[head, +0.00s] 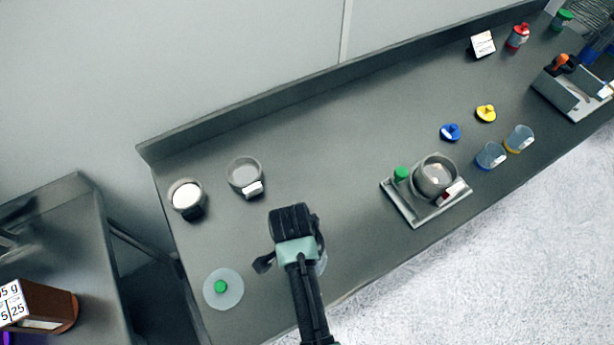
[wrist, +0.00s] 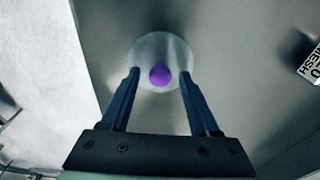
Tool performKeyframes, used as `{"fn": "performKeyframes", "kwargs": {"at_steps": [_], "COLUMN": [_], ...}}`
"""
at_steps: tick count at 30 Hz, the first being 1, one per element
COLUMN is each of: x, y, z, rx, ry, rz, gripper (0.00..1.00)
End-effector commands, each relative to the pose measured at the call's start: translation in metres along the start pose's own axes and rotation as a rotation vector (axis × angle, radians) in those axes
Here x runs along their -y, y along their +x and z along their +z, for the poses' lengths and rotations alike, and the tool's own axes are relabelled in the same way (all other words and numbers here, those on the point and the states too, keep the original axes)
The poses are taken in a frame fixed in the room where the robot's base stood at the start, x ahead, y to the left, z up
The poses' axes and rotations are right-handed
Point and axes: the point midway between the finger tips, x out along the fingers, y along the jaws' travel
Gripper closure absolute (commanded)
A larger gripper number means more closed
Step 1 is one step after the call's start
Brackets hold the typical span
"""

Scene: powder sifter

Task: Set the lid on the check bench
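A clear round lid with a purple knob (wrist: 160,76) lies on a grey surface in the wrist view. My gripper (wrist: 160,72) is open there, one finger on each side of the knob with a gap to both. In the head view my arm hides most of this lid, and only a pale edge (head: 321,262) shows beside it. A similar clear lid with a green knob (head: 222,288) lies on the long grey bench (head: 330,130) at its left end. A separate dark bench (head: 60,225) stands at the far left. I cannot tell which one is the check bench.
A bowl of white powder (head: 187,198) and an emptier bowl (head: 246,177) stand behind my arm. A tray (head: 412,213) holding a sieve pan (head: 434,177) is to the right. Jars (head: 490,156) and small coloured lids (head: 485,113) lie beyond.

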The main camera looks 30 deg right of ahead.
Motion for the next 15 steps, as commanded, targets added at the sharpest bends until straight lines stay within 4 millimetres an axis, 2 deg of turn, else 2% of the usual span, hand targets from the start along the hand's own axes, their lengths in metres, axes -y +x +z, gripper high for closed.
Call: {"fn": "performKeyframes", "kwargs": {"at_steps": [8,11,15], "x": [0.001,0.001,0.002], "y": [-0.010,-0.025,-0.056], "z": [-0.001,-0.001,-0.001], "rx": [-0.001,-0.001,-0.002], "ry": [0.000,0.000,0.000], "rz": [-0.002,-0.004,-0.005], "gripper": [0.38,0.38,0.38]}}
